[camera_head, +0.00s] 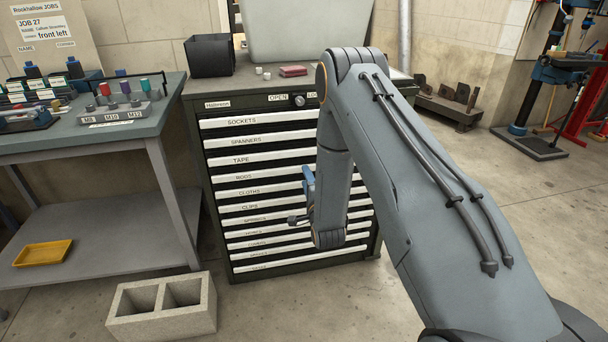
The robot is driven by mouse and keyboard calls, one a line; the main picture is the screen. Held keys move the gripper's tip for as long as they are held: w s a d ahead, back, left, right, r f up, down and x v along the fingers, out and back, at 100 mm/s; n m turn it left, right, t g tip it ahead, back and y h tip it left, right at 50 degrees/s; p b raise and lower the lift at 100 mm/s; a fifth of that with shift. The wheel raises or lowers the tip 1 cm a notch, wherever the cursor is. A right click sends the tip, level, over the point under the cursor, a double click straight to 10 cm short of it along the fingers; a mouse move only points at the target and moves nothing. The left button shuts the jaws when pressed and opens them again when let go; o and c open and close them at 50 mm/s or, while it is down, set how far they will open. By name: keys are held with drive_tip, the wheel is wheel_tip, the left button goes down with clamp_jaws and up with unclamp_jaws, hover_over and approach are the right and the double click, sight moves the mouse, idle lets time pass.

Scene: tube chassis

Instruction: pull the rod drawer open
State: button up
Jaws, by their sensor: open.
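The drawer cabinet (193,110) is dark green with a stack of white-fronted drawers. The rod drawer (270,173), labelled RODS, is the fourth from the top, below TAPE and above CLOTHS. Its front looks flush with the others, so it appears shut. My arm hides its right part. My gripper (296,220) is in front of the lower drawers, below the level of the rod drawer. It is open, small in view and partly hidden by my wrist. I see nothing between its fingers.
A knob (299,101) sits between an OPEN label and a partly hidden one above the drawers. A workbench (150,118) with coloured tools stands left. A concrete block (165,312) lies on the floor in front. Floor before the cabinet is clear.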

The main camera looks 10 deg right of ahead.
drive_tip(key=shift+w, duration=2.05)
clamp_jaws()
